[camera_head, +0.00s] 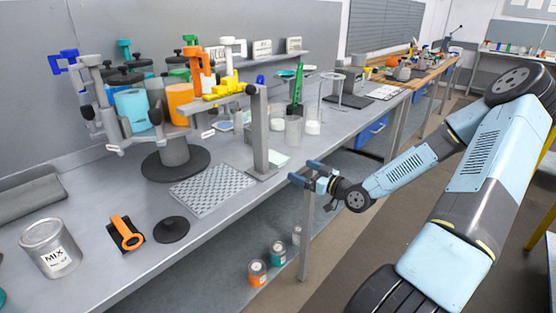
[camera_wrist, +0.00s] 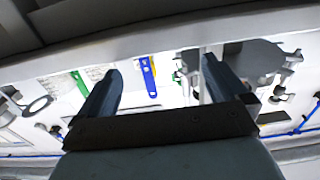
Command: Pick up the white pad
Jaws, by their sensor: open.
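In the head view, a pale flat piece (camera_head: 279,159) lies on the bench at the foot of a grey upright post; it may be the white pad. Another whitish flat piece (camera_head: 385,92) lies further back on the bench, so I cannot tell for sure which is the pad. My gripper (camera_head: 306,171) is open and empty, just off the bench's front edge, to the right of the post. In the wrist view, its two fingers (camera_wrist: 160,72) stand wide apart with nothing between them. I cannot make out the pad in that view.
The drum agitator stand (camera_head: 175,159) carries coloured drums and clamps. A perforated grey mat (camera_head: 212,187), a MIX can (camera_head: 51,249), an orange-handled tool (camera_head: 127,233) and a black disc (camera_head: 172,229) lie nearer. Small cans (camera_head: 258,273) stand on the lower shelf.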

